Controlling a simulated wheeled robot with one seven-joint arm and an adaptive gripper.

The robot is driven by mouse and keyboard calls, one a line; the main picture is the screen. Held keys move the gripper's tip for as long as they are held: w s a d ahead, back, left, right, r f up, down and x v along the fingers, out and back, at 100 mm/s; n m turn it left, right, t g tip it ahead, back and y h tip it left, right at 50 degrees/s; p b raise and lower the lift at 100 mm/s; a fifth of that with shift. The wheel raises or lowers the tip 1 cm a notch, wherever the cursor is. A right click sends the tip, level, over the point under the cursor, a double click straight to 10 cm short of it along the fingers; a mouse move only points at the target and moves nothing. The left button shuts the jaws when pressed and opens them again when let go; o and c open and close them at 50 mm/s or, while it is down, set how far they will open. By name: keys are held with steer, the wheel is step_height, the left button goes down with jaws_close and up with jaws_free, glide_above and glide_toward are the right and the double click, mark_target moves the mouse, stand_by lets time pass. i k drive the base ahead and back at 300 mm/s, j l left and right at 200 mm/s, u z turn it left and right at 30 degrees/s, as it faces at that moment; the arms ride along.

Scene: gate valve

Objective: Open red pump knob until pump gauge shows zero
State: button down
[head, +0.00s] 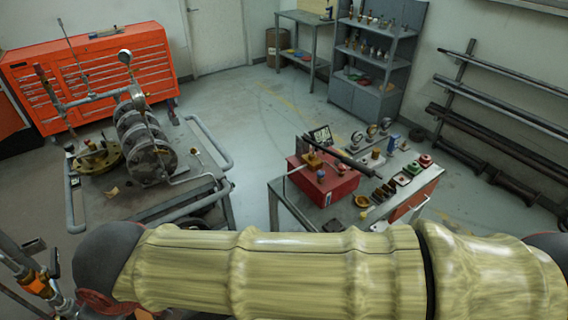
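A red box-shaped unit (342,190), which looks like the pump, stands on the workbench at right of centre. My gripper is not in view.
The workbench (290,205) also holds a long dark bar, several small gauges (357,138) and small parts. The left cart has a grey tubular rail (208,140). Floor (240,125) between cart and bench is clear. An orange tool cabinet (95,75) and grey shelves (375,60) stand behind.

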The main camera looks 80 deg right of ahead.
mark_target(342, 168)
steer(key=z, duration=3.35)
